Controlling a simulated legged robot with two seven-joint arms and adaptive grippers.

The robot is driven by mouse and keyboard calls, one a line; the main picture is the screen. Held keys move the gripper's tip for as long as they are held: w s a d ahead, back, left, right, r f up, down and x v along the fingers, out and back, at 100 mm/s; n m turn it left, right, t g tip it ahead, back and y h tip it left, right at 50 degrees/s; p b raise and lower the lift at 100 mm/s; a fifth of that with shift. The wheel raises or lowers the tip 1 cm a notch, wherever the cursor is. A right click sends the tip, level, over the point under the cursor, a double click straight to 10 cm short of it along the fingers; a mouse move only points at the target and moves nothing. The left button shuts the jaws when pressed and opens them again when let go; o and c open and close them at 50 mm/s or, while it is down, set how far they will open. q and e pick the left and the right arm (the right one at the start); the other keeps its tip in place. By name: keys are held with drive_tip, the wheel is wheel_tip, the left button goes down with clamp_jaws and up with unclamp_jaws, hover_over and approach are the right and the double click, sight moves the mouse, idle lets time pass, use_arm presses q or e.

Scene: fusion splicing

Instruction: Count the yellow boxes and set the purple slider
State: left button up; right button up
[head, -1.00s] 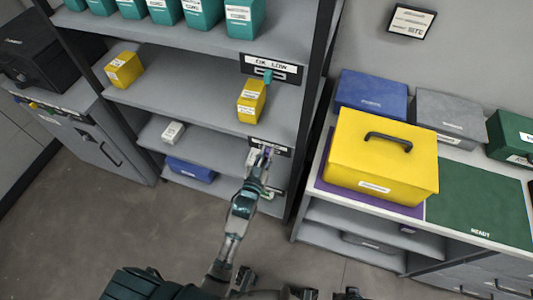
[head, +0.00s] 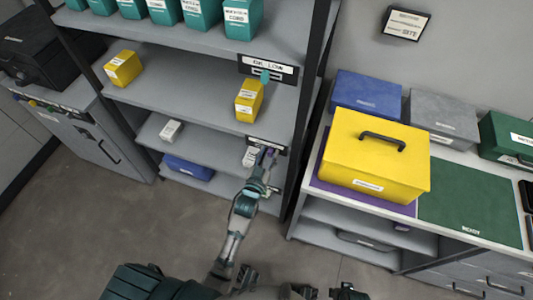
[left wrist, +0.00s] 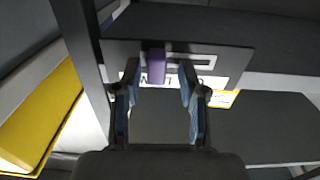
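Two small yellow boxes stand on the same rack shelf, one at the left (head: 123,67) and one at the right (head: 249,101). A purple slider (left wrist: 156,66) sits on a dark slotted label plate (left wrist: 225,60), at the left part of its pale slot. My left gripper (left wrist: 159,82) is open, with its fingers on both sides of the slider and gaps showing. In the head view the left gripper (head: 265,160) is at the lower shelf's right edge and partly hides the plate. Dark parts at the bottom edge may be my right gripper, but they are unclear.
An upper plate reading "OK LOW" (head: 268,67) carries a teal slider (head: 265,76). Teal boxes (head: 243,18) line the top shelf. A white box (head: 171,131) and a blue bin (head: 189,168) are lower. A large yellow case (head: 375,160) stands on the right counter.

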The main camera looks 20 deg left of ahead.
use_arm(q)
drive_tip(key=shift+d+r, duration=0.1)
drive_tip(key=shift+d, duration=0.35)
drive_tip(key=shift+s, duration=6)
drive_tip(key=s+f+m+g+p, duration=0.1)
drive_tip(key=s+f+g+p, duration=0.2)
drive_tip(key=f, duration=0.8)
drive_tip(key=s+f+g, duration=0.4)
drive_tip(key=f+g, duration=0.1)
drive_tip(key=f, duration=0.5)
drive_tip(key=s+a+f+g+p, duration=0.1)
drive_tip(key=s+f+g, duration=0.3)
drive_tip(key=s+f, duration=0.4)
drive_tip(key=s+a+f+m+g+p, duration=0.1)
drive_tip(key=s+a+f+g, duration=0.3)
drive_tip(key=s+f, duration=0.4)
drive_tip(key=s+p, duration=0.1)
drive_tip(key=s, duration=0.2)
drive_tip(key=shift+s+a, duration=0.2)
drive_tip(key=shift+s, duration=0.05)
use_arm(e)
drive_tip(key=s+f, duration=0.2)
drive_tip(key=f, duration=0.5)
drive_tip(key=s+d+f, duration=0.1)
drive_tip(key=s+f, duration=0.1)
drive_tip(key=f, duration=0.6)
drive_tip(key=shift+d+f, duration=0.25)
